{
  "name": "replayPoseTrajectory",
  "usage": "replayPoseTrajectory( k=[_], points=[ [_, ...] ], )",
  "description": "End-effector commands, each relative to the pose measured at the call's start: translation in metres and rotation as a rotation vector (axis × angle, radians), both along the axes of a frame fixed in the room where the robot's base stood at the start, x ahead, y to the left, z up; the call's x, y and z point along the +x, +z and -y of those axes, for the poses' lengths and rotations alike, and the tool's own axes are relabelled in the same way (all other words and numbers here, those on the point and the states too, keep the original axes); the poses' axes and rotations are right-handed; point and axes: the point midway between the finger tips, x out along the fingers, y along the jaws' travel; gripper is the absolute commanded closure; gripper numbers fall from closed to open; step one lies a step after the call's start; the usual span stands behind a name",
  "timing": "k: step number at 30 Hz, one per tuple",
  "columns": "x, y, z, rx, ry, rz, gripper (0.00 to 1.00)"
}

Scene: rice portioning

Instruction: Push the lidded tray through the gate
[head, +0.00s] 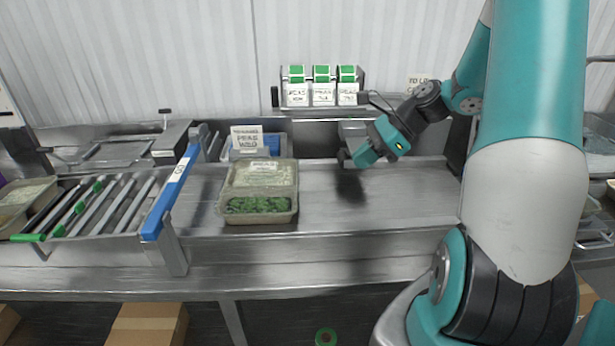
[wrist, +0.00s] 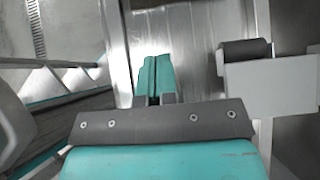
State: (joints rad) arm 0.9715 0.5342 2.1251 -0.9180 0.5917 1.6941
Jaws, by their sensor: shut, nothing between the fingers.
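The lidded tray (head: 260,191) sits flat on the steel counter in the head view, left of the middle. Its clear lid carries a label, and green contents show through the front. The gate is a blue bar (head: 172,192) on posts, left of the tray and apart from it. My gripper (head: 362,158) is shut and empty, above the counter to the right of the tray with a clear gap between. In the wrist view my shut fingers (wrist: 155,80) are over bare steel, and the tray does not show there.
A roller conveyor (head: 118,203) lies beyond the blue bar, with another filled tray (head: 24,196) at far left. A blue bin (head: 272,143) with a sign stands behind the tray. A rack of labelled cards (head: 321,92) is at the back. Counter (head: 410,205) between tray and gripper is clear.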

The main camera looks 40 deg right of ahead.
Motion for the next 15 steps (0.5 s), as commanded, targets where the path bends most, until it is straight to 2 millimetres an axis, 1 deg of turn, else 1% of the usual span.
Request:
replayPoseTrajectory(
  k=[5,9,15],
  points=[
    [0.013,-0.019,-0.024,0.003,0.018,-0.004,1.00],
    [0.025,-0.040,-0.044,0.002,0.023,-0.003,1.00],
    [0.041,-0.069,-0.068,0.000,0.022,-0.003,1.00]
  ],
)
